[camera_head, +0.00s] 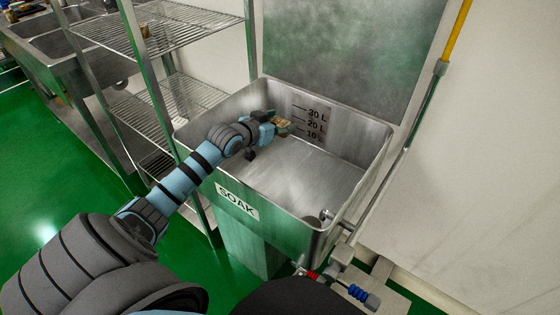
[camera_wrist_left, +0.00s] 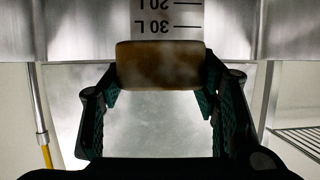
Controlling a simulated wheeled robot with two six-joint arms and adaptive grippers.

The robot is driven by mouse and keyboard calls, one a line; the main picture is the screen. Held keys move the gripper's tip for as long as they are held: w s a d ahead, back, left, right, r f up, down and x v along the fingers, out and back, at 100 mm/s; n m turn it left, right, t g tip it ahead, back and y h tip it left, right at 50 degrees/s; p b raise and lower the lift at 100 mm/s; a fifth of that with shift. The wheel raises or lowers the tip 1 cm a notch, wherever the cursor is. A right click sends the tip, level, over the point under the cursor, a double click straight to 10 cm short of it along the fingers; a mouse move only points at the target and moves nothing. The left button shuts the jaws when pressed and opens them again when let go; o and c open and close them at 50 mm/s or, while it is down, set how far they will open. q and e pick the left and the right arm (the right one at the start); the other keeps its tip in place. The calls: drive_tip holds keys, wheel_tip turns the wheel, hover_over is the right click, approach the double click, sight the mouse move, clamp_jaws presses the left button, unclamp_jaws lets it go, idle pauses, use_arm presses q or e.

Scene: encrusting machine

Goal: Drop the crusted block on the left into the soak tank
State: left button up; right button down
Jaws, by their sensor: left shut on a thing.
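The crusted block (camera_wrist_left: 160,65) is a brown, pale-crusted piece held between the fingers of my left gripper (camera_wrist_left: 158,85) in the left wrist view. In the head view, the left gripper (camera_head: 275,124) is shut on the block (camera_head: 283,126), inside the outline of the soak tank's open top. The soak tank (camera_head: 238,202) is a grey metal basin with a SOAK label on its front. A scale with 10, 20 and 30 L marks is on its inner wall, behind the block. The tank floor below looks bare. My right gripper is not in view.
A wire shelf rack (camera_head: 178,98) stands left of the tank. A metal sink counter (camera_head: 62,60) is at the far left. A pipe with a yellow upper part (camera_head: 456,30) runs along the right. Red and blue valve handles (camera_head: 356,292) are at the tank's front right.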

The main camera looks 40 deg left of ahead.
use_arm(q)
drive_tip(key=o, duration=1.3)
drive_tip(key=shift+r, duration=0.1)
drive_tip(key=v, duration=0.7)
drive_tip(key=shift+s+r, duration=0.1)
drive_tip(key=shift+s, duration=0.2)
